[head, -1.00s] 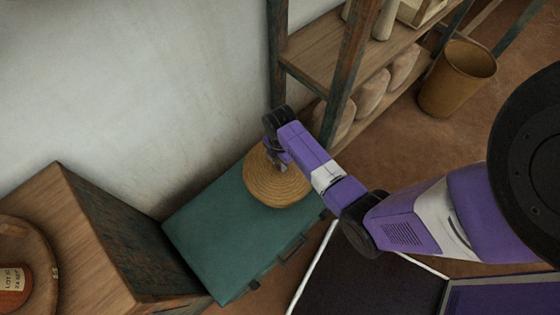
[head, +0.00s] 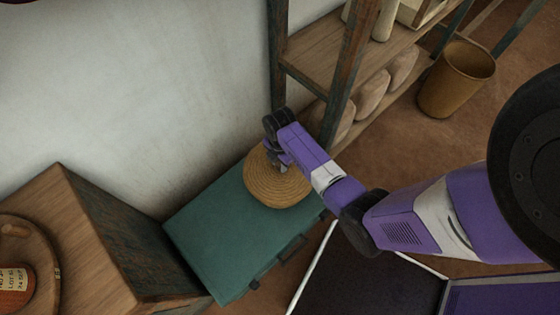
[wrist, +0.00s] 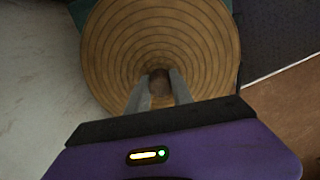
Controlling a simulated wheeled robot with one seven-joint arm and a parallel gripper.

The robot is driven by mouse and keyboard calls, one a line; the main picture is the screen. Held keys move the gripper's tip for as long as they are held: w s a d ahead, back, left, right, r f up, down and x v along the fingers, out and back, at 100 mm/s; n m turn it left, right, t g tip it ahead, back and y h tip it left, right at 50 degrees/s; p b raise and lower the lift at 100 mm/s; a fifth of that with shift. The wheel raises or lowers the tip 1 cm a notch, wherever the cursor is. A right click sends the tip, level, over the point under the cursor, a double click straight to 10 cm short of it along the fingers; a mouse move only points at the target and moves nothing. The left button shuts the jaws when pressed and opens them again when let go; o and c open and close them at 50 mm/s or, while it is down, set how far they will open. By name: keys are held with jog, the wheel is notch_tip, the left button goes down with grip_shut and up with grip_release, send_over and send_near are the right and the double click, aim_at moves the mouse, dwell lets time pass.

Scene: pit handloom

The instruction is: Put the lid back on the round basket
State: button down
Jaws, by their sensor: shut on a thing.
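A round woven lid with concentric rings (head: 277,190) is above the teal chest (head: 215,230) in the head view. In the wrist view the lid (wrist: 160,40) fills the upper middle, with a small dark knob at its centre. My gripper (wrist: 160,88) is shut on that knob, one finger on each side. In the head view my gripper (head: 279,165) is over the lid and covers part of it. I cannot tell the round basket's wall apart beneath the lid, nor whether the lid touches it.
A wooden shelf rack (head: 325,65) stands behind and right of the chest, with pale rounded bundles on its lower shelf. A brown bin (head: 457,80) is at the upper right. A wooden cabinet (head: 85,230) is at the left. The chest's front left top is clear.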

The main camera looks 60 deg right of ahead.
jog(key=c, duration=0.6)
grip_release()
jog(key=shift+o, duration=0.2)
jog(key=shift+r+p, duration=3.5)
jog(key=shift+p, duration=0.25)
grip_shut()
